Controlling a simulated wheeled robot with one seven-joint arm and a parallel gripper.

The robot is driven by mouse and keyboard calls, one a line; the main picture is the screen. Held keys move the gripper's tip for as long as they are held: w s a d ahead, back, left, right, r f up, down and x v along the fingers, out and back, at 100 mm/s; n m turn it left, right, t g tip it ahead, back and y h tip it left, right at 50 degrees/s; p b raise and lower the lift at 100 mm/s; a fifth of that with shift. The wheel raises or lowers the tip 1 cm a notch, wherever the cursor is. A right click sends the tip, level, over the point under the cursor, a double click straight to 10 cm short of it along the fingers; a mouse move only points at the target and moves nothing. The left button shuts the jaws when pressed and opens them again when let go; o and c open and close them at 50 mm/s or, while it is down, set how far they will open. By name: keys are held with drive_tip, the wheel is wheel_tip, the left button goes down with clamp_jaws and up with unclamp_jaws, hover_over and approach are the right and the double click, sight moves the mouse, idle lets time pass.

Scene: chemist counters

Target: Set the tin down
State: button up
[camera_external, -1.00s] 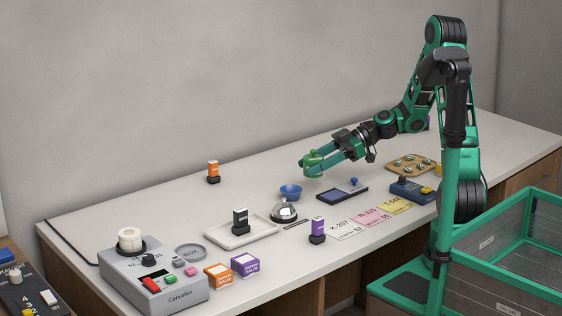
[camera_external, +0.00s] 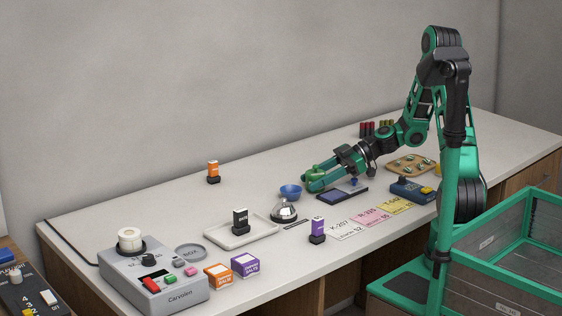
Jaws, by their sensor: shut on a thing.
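The dark tray (camera_external: 343,196) lies just right. The counter behind my gripper is clear.

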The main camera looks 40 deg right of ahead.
drive_tip(key=o, duration=1.1)
drive_tip(key=shift+o, duration=0.2)
drive_tip(key=shift+d+r, duration=0.1)
drive_tip(key=v, duration=1.2)
